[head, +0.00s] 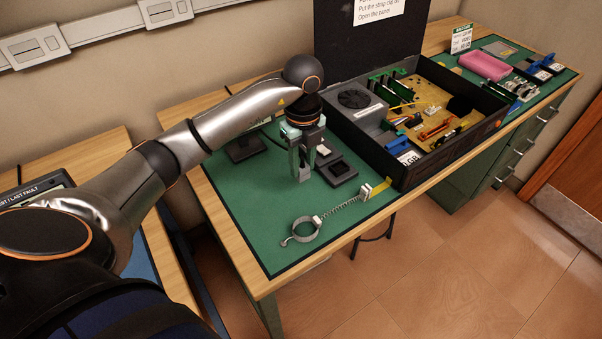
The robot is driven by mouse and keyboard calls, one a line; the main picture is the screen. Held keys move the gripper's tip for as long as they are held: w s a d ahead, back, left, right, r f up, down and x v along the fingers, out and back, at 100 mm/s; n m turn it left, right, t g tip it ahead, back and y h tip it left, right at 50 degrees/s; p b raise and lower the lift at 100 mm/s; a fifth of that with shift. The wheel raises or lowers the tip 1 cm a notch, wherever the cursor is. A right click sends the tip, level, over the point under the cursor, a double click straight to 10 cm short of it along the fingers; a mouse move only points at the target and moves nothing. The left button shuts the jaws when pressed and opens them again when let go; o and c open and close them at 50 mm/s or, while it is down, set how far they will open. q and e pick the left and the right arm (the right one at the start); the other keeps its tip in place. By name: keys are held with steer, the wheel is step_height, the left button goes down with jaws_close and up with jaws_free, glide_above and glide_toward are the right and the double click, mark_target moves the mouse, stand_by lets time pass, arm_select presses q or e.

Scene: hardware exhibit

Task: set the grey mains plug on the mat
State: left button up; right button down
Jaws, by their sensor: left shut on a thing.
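My left gripper (304,165) is over the green mat (235,195) on the wooden bench, pointing down. Its fingers are shut on a small grey block that looks like the grey mains plug (306,173). The fingers hide part of the plug, and I cannot tell if its underside touches the mat. My right gripper is not in view.
A wrist strap (305,229) with a coiled cord lies nearer the front edge. An open black computer case (385,150) stands to the right. The mat's left part is clear.

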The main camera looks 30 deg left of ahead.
arm_select(q)
steer(key=f, duration=0.1)
steer(key=w+a+f, duration=0.1)
steer(key=shift+w+a+f, duration=0.15)
steer(key=shift+w+f, duration=0.05)
steer(key=shift+f, duration=1.45)
steer(key=shift+f, duration=0.1)
steer(key=o, duration=1)
step_height(320, 180, up, 12)
